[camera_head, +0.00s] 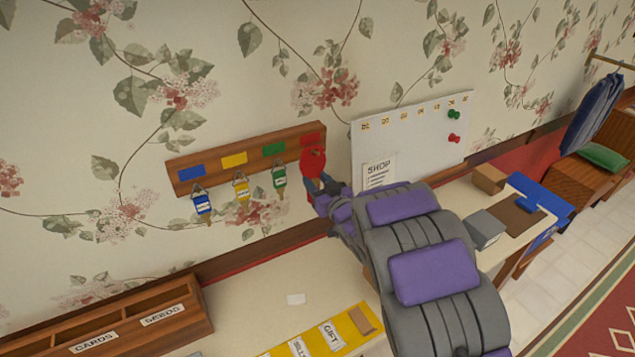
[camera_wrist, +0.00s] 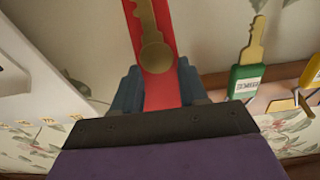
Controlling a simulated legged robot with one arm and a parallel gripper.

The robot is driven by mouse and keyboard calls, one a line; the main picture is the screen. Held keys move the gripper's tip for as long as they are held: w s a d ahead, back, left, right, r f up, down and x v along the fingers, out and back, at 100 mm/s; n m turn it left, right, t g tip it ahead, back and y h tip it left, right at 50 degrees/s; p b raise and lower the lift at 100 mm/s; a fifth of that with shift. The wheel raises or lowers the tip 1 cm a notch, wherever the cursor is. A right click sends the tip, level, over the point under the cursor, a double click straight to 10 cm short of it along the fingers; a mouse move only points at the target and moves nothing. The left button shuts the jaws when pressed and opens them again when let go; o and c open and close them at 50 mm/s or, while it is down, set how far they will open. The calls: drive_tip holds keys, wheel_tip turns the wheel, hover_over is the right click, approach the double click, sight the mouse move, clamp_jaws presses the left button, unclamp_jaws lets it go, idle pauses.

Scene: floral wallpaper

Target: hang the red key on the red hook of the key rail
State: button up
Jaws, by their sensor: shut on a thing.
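The wooden key rail (camera_head: 247,158) is on the wall with blue, yellow, green and red (camera_head: 311,139) labels. A blue key (camera_head: 202,204), a yellow key (camera_head: 241,190) and a green key (camera_head: 279,177) hang below their matching labels. My gripper (camera_head: 319,184) is at the rail's right end, just below the red label, shut on the red key (camera_head: 312,161). In the wrist view the red key (camera_wrist: 160,92), with brass-coloured metal, sits between the fingers. The red hook is hidden, so I cannot tell whether the key touches it.
The green key (camera_wrist: 246,75) is close beside my gripper in the wrist view. A white board (camera_head: 415,135) with pins is right of the rail. Below are a desk, a wooden sorter (camera_head: 110,320) and a yellow labelled tray (camera_head: 325,335).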

idle(0.4)
drive_tip(key=o, duration=1.2)
